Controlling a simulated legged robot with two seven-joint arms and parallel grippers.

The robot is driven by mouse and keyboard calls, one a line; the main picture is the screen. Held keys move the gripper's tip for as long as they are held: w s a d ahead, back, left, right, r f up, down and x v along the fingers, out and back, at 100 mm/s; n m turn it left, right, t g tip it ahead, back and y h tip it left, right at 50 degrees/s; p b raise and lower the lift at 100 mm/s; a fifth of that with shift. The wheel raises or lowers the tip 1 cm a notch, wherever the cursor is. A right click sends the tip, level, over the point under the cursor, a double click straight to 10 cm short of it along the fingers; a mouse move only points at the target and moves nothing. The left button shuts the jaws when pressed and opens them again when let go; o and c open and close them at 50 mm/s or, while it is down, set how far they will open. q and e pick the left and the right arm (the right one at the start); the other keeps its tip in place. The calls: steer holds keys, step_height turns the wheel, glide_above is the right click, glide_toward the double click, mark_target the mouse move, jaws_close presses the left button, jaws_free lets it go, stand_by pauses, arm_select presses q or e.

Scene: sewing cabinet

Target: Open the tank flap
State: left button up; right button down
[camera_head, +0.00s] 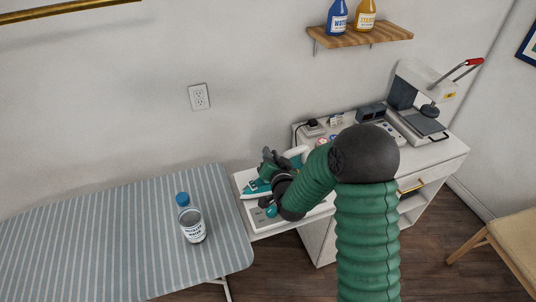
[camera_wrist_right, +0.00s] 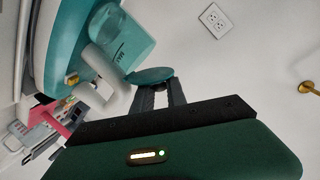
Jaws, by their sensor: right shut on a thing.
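The teal and white steam iron (camera_head: 257,188) sits on the white cabinet's left end in the head view, partly hidden by my right gripper. In the right wrist view the iron's clear teal tank (camera_wrist_right: 125,40) shows a "MAX" mark. The small teal tank flap (camera_wrist_right: 151,75) stands out at the tank's end, between the fingertips of my right gripper (camera_wrist_right: 160,88). The right gripper is shut on the flap; how far the flap is tilted is hard to tell. In the head view the right gripper (camera_head: 268,165) is at the iron's upper side. My left gripper is not in view.
A striped ironing board (camera_head: 110,240) with a blue-capped water bottle (camera_head: 192,225) stands left of the cabinet (camera_head: 440,153). A heat press (camera_head: 415,105) stands at the cabinet's right. A wall shelf (camera_head: 360,37) with two bottles hangs above. A chair (camera_head: 510,225) is at the right.

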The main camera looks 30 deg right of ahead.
steer(key=d+m+p, duration=0.1)
steer(key=r+m+y+p, duration=0.1)
steer(key=shift+d+m+g, duration=0.3)
steer(key=shift+d+m, duration=0.1)
steer(key=d+m+y+p, duration=0.1)
steer(key=p, duration=0.1)
steer(key=shift+s+r+m+y+p, duration=0.1)
steer(key=shift+m+y+p, duration=0.3)
steer(key=shift+d+m+y+p, duration=0.45)
steer(key=shift+m+p, duration=0.25)
steer(key=shift+p, duration=0.35)
steer(key=shift+d+f+m+y+p, duration=0.15)
steer(key=shift+f+m+y+p, duration=0.2)
steer(key=shift+p, duration=0.25)
steer(key=c, duration=1.4)
jaws_free()
steer(key=shift+o, duration=0.2)
steer(key=shift+f, duration=0.1)
